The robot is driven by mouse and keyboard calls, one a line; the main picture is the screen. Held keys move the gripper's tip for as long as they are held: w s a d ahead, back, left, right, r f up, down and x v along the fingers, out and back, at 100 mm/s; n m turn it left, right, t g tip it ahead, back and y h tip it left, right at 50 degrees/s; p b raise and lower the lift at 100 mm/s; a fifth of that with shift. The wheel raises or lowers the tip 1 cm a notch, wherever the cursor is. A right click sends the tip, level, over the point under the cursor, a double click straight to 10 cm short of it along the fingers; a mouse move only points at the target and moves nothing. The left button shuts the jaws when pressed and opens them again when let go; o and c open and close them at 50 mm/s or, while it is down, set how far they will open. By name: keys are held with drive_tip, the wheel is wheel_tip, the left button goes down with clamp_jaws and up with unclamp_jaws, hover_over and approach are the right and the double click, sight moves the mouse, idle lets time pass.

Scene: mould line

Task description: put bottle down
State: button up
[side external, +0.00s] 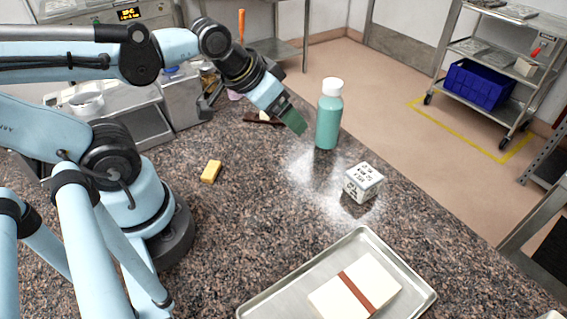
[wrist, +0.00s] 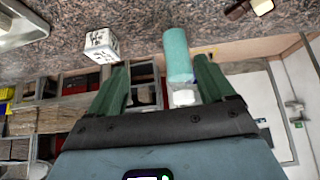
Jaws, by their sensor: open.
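A teal bottle (side external: 328,121) with a white cap stands upright on the speckled stone counter (side external: 240,225), near its far right edge. It also shows in the wrist view as a teal bottle (wrist: 177,55), upside down in the picture, lying between the two finger lines. My gripper (side external: 297,122) has green fingers and is just left of the bottle, at about its mid-height. In the wrist view my gripper (wrist: 160,72) has its two fingers spread wide apart. A gap shows between the fingertips and the bottle in the side view.
A metal tray (side external: 418,290) holds a cream block with a brown band. A yellow block (side external: 211,171) lies left. The counter between is clear.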

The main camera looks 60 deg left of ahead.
drive_tip(key=shift+c, duration=0.3)
drive_tip(key=m+t+h, duration=0.3)
drive_tip(key=m+h, duration=0.6)
drive_tip(key=h, duration=0.1)
approach(340, 94)
drive_tip(key=x, duration=0.6)
drive_tip(key=a+x, duration=0.1)
drive_tip(key=x, duration=0.3)
drive_tip(key=shift+w+f, duration=0.35)
drive_tip(key=shift+w, duration=0.1)
clamp_jaws()
